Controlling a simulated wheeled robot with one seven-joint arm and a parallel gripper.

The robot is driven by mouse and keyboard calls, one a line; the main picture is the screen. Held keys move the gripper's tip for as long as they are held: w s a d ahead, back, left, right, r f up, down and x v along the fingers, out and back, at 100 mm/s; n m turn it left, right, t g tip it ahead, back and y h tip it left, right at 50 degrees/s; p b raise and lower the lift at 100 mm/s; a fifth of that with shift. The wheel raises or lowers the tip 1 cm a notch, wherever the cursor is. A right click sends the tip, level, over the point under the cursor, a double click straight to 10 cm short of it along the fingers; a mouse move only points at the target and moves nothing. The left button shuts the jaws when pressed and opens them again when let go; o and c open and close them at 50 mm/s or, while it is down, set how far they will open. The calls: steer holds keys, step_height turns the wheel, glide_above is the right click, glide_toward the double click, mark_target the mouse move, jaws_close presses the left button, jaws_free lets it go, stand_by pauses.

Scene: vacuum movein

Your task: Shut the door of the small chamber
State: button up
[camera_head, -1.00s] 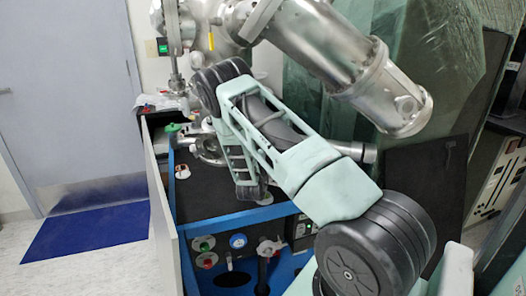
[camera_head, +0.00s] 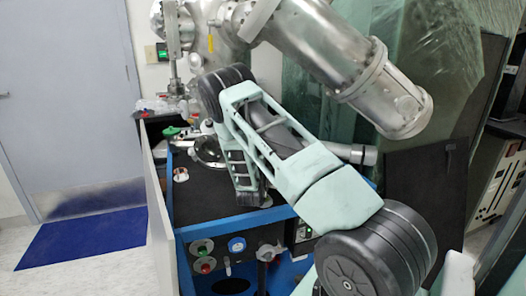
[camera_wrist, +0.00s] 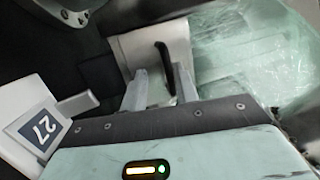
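In the wrist view, my gripper (camera_wrist: 160,90) is open, with its two grey fingers apart. A curved black handle (camera_wrist: 165,65) shows between the fingertips, nearer the right one; I cannot tell whether they touch. Behind it is a pale, light-grey panel (camera_wrist: 140,50); I cannot tell whether it is the small chamber's door. In the head view, a round metal flange (camera_head: 208,152) shows left of my arm, above the black bench top.
A large metal cylinder (camera_head: 345,65) hangs above my arm. A black-topped bench (camera_head: 205,200) has a blue frame with knobs at its front. An upright white panel (camera_head: 158,220) edges its left side. Plastic-wrapped equipment (camera_head: 430,60) stands right. Floor near the blue mat (camera_head: 80,238) is clear.

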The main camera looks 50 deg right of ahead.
steer(key=shift+s+f, duration=0.15)
steer(key=shift+f, duration=0.15)
steer(key=b+v, duration=0.1)
steer(key=v, duration=0.4)
steer(key=shift+a+f, duration=0.1)
steer(key=shift+f, duration=0.05)
steer(key=s+a, duration=0.1)
steer(key=a, duration=0.2)
steer(key=s+a+b, duration=0.1)
steer(key=s+a, duration=0.1)
steer(key=a, duration=0.2)
steer(key=s+a, duration=0.2)
steer(key=a, duration=0.1)
steer(key=shift+s+a+r+b, duration=0.2)
steer(key=shift+r+b, duration=0.1)
steer(key=shift+r, duration=0.1)
